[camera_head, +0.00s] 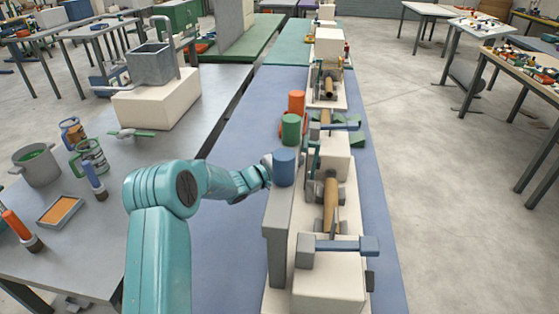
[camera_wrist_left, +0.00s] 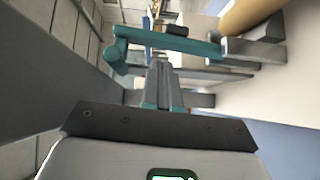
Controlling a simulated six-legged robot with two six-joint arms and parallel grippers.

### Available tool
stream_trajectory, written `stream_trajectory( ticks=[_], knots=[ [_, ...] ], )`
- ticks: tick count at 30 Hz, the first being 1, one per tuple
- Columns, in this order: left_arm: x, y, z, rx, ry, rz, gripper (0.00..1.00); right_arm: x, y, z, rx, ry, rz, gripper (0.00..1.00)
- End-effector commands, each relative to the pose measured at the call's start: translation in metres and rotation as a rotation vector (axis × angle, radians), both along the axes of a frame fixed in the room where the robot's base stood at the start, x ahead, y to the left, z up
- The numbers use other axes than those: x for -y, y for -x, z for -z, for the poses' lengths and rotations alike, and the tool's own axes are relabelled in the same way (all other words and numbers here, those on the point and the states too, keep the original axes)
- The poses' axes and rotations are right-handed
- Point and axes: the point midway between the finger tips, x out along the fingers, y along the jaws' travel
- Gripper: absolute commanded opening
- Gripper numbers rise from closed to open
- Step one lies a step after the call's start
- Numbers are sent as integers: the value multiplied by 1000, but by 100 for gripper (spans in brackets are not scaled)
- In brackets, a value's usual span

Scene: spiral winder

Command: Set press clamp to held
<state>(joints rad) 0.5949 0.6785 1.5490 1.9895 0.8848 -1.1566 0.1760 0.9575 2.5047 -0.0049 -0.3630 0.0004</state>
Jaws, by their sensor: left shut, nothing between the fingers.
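A machine with a tan roll (camera_head: 331,195) stands on the blue bench. A blue-grey bar (camera_head: 345,244) crosses its near end. In the left wrist view a teal lever (camera_wrist_left: 168,46) with a bent end lies just beyond my left gripper (camera_wrist_left: 161,82), whose fingers are together with nothing between them. The lever looks like part of the press clamp, but I cannot tell its setting. In the head view my left gripper (camera_head: 268,165) is beside the blue cylinder (camera_head: 284,167), its tips partly hidden. My right gripper is not in view.
A green cylinder (camera_head: 291,128) and an orange cylinder (camera_head: 296,102) stand behind the blue one. A grey post (camera_head: 278,220) rises close to my left arm. A grey table (camera_head: 110,205) with mugs and a pot is at left. The blue bench (camera_head: 225,245) has clear room left of the machine.

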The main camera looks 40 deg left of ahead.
Motion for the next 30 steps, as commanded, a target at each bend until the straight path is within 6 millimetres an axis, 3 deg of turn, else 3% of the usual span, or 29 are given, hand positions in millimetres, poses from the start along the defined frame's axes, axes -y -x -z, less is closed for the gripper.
stream_trajectory(
  ticks=[7,30],
  knots=[
    [18,-10,1,0,0,0,0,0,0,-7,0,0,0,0],
    [20,-21,2,1,-1,-2,0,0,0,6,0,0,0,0]
  ],
)
